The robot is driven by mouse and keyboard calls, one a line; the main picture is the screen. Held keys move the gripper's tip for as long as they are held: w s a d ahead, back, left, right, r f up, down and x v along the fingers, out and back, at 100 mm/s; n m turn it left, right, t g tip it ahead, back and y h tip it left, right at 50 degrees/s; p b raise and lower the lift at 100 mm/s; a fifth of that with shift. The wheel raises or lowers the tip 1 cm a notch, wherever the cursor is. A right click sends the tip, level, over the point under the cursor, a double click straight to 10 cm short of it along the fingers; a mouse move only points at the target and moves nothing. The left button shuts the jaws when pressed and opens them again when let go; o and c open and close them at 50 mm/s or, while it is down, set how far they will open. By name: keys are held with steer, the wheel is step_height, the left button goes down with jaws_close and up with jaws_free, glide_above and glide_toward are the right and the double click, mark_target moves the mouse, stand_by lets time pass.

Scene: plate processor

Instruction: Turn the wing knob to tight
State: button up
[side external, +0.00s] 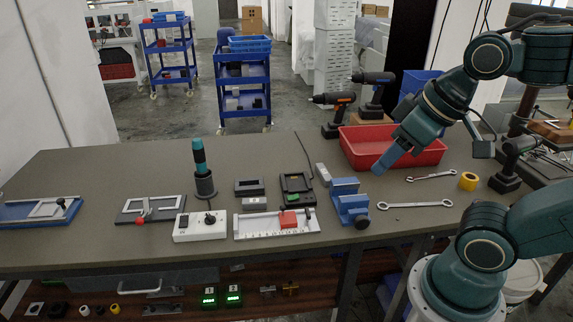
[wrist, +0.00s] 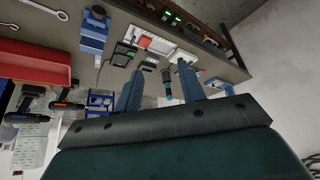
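A white box (side external: 188,229) with a black knob (side external: 210,218) on top stands near the front edge of the table in the side external view. A blue-framed fixture (side external: 18,212) with a small black knob (side external: 61,202) lies at the far left. I cannot tell for sure which is the wing knob, nor read any tight marking. My gripper (side external: 382,165) hangs above the table in front of the red bin, far to the right of both knobs. In the wrist view my gripper (wrist: 160,68) has its two blue fingers apart with nothing held between them.
A red bin (side external: 430,158), a blue vise (side external: 350,203), wrenches (side external: 415,205) and a yellow ring (side external: 468,181) lie on the right. A tall black-and-teal tool (side external: 204,180) stands behind the white box. A grey-framed clamp fixture (side external: 150,209) lies to its left. Bare table (side external: 100,170) lies behind these.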

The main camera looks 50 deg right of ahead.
steer(key=o, duration=0.5)
steer(key=shift+w, duration=0.1)
steer(key=shift+c, duration=0.2)
steer(key=n+g, duration=0.6)
steer(key=n, duration=0.3)
glide_above(308, 211)
step_height(308, 211, down, 18)
steer(key=shift+f, duration=0.15)
steer(key=shift+a+f, duration=0.1)
steer(key=shift+f, duration=6.8)
steer(key=c, duration=1)
